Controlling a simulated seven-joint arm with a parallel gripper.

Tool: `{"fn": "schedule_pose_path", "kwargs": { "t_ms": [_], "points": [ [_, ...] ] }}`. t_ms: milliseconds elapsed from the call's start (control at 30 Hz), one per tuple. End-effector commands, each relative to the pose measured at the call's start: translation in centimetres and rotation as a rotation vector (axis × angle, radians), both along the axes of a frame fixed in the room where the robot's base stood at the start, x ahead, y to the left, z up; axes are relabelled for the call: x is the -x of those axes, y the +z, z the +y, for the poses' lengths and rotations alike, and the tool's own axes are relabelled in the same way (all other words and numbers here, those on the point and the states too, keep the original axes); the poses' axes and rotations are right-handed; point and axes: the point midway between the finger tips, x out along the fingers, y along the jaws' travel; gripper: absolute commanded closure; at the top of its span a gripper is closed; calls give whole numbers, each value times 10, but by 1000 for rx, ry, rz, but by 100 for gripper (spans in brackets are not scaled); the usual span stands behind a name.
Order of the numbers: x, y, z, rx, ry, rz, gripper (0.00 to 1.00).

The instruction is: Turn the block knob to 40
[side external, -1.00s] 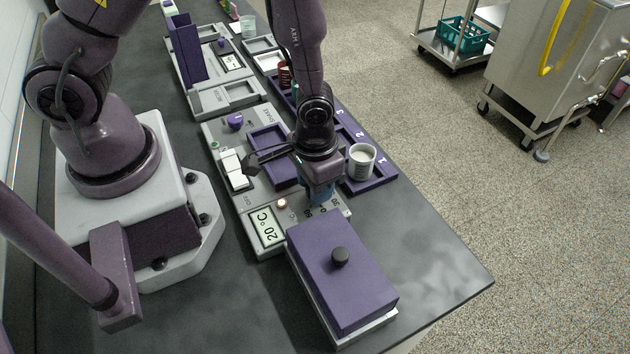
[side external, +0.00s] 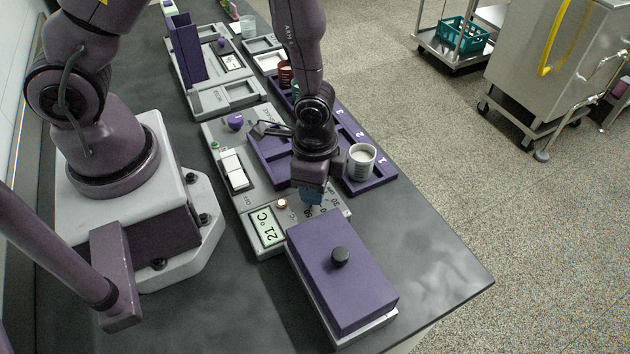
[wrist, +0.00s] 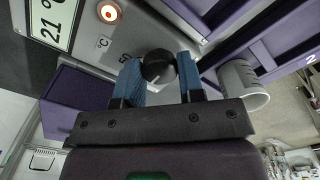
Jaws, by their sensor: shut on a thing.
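The block knob (wrist: 158,66) is black and round with a white mark, and sits between the two blue fingertips of my gripper (wrist: 160,72) in the wrist view. My gripper is shut on it. In the side view my gripper (side external: 311,200) comes down over the dial, hiding the knob and part of the scale numbers. The display (side external: 265,225) on the grey panel reads 21 °C; it also shows in the wrist view (wrist: 50,22). A lit round lamp (side external: 282,203) is beside the display and shows in the wrist view too (wrist: 108,12).
A purple box lid with a black knob (side external: 340,256) stands just in front of the dial. A white cup (side external: 361,161) stands in the purple rack at right, near number 1. White switches (side external: 234,169) and a purple knob (side external: 236,121) are on the panel's left.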

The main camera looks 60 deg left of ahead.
Motion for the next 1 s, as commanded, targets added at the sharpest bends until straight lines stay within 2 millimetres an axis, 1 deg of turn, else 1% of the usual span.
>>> {"fn": "schedule_pose_path", "kwargs": {
  "t_ms": [233, 633, 667, 700, 767, 1000],
  "points": [
    [0, 1, 0, -1, -47, 1, 88],
    [0, 0, 0, -1, -52, 1, 88],
    [0, 0, 0, -1, -52, 1, 62],
    [0, 0, 0, -1, -52, 1, 53],
    [0, 0, 0, -1, -52, 1, 39],
    [0, 0, 0, 0, -52, 0, 39]
  ]
}}
